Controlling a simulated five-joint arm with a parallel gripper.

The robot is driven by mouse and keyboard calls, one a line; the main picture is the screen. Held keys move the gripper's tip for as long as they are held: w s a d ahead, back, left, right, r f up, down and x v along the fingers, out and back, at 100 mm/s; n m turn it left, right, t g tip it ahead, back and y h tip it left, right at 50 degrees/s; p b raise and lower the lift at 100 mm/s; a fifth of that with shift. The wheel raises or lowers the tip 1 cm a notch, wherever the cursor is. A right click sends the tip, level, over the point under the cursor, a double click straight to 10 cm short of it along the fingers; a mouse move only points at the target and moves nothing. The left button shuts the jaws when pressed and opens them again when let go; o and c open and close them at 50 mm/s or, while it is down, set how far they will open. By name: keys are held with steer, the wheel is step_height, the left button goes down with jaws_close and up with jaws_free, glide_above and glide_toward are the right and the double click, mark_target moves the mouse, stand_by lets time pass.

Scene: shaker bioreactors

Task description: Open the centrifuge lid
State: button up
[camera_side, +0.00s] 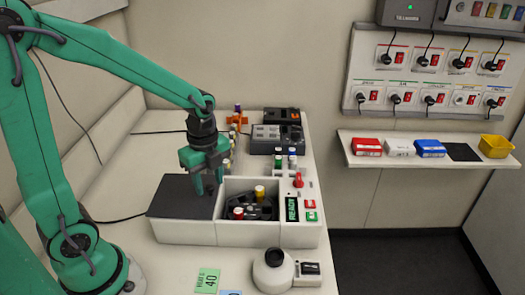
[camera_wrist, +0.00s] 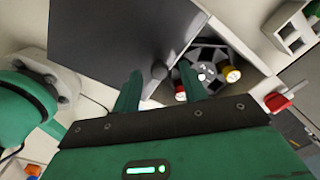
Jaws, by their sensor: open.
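The centrifuge (camera_side: 187,232) is a white box on the bench with a green-lit display (camera_side: 291,209) on its right. Its dark flat lid (camera_side: 180,193) lies over the left part of the box; in the wrist view the lid (camera_wrist: 105,40) fills the upper left. The chamber beside it is uncovered, showing a dark rotor (camera_wrist: 207,57) with red- and yellow-capped tubes. Contact cannot be told.
A red switch (camera_side: 299,180) stands up behind the display. A round white device (camera_side: 273,271) is in front of the centrifuge. Capped tubes (camera_side: 285,157) and dark instruments (camera_side: 277,138) stand behind it. A wall shelf (camera_side: 420,160) with boxes is at right.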

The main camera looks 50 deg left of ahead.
steer(key=shift+r, duration=3.75)
steer(key=s+d+r+n+t, duration=0.1)
steer(key=s+n, duration=0.3)
steer(key=n, duration=0.5)
steer(key=s+r+n+t, duration=0.4)
steer(key=n, duration=0.5)
steer(key=shift+s+d+r+t, duration=0.2)
steer(key=shift+d+t, duration=0.1)
steer(key=shift+d, duration=0.05)
